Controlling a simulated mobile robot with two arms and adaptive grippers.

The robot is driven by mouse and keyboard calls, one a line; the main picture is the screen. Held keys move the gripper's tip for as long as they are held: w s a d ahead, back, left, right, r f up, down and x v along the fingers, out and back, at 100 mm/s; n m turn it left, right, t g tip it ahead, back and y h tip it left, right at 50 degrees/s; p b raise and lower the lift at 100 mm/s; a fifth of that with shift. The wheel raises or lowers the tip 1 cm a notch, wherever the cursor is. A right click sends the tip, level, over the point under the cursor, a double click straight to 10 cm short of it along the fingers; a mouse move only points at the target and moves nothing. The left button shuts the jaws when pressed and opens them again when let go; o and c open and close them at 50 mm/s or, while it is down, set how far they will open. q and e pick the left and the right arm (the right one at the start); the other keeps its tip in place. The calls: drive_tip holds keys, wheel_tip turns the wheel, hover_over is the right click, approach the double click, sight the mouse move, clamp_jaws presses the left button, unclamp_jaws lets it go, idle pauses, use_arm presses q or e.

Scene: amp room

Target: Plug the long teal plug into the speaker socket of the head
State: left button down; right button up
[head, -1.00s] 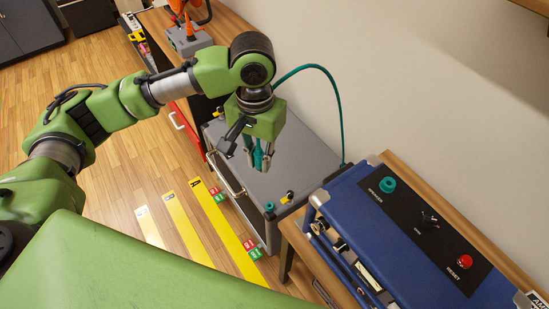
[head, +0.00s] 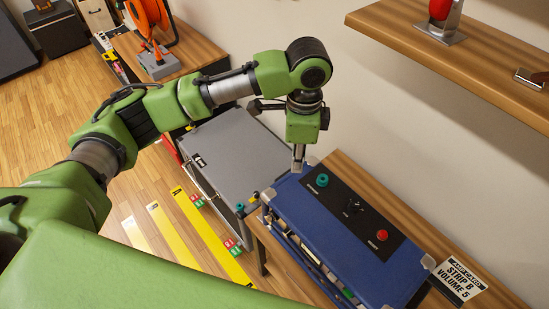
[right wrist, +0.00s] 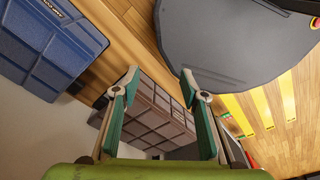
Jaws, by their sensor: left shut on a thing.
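The blue amp head (head: 350,238) stands on a wooden bench at the right of the head view. Its black top panel carries the teal speaker socket (head: 321,181), a switch in the middle and a red reset button (head: 382,235). My left gripper (head: 298,166) points down just behind and left of the socket, over the head's back left corner. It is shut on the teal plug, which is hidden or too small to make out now. My right gripper (right wrist: 160,85) is open and empty, with teal pads on its fingers.
A grey-topped cart (head: 225,150) stands left of the bench, with a small teal piece (head: 239,207) at its near corner. A wooden shelf (head: 470,45) juts out at the upper right. Colored strips mark the floor.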

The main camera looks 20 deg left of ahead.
use_arm(q)
drive_tip(key=shift+w+d+r+m+p, duration=1.65)
drive_tip(key=shift+d+m+p, duration=1.5)
drive_tip(key=shift+m, duration=1.25)
drive_tip(key=f+b, duration=0.1)
drive_tip(key=f, duration=0.1)
drive_tip(key=f+b, duration=0.1)
drive_tip(key=f, duration=0.1)
drive_tip(key=f+b, duration=0.1)
drive_tip(key=f, duration=0.1)
drive_tip(key=shift+s+d+f+b, duration=0.2)
drive_tip(key=shift+d+f+b, duration=0.05)
drive_tip(key=shift+f+b, duration=0.45)
drive_tip(key=shift+b, duration=0.1)
drive_tip(key=shift+r, duration=0.2)
use_arm(e)
drive_tip(key=r, duration=0.3)
drive_tip(key=shift+s+d+r, duration=0.1)
drive_tip(key=shift+s+d, duration=0.05)
drive_tip(key=shift+d, duration=0.25)
use_arm(q)
drive_tip(key=shift+p, duration=0.35)
use_arm(e)
drive_tip(key=shift+r, duration=0.15)
use_arm(q)
drive_tip(key=shift+f+p, duration=0.25)
drive_tip(key=shift+p, duration=0.15)
use_arm(e)
drive_tip(key=shift+d+r, duration=0.2)
drive_tip(key=shift+r, duration=0.2)
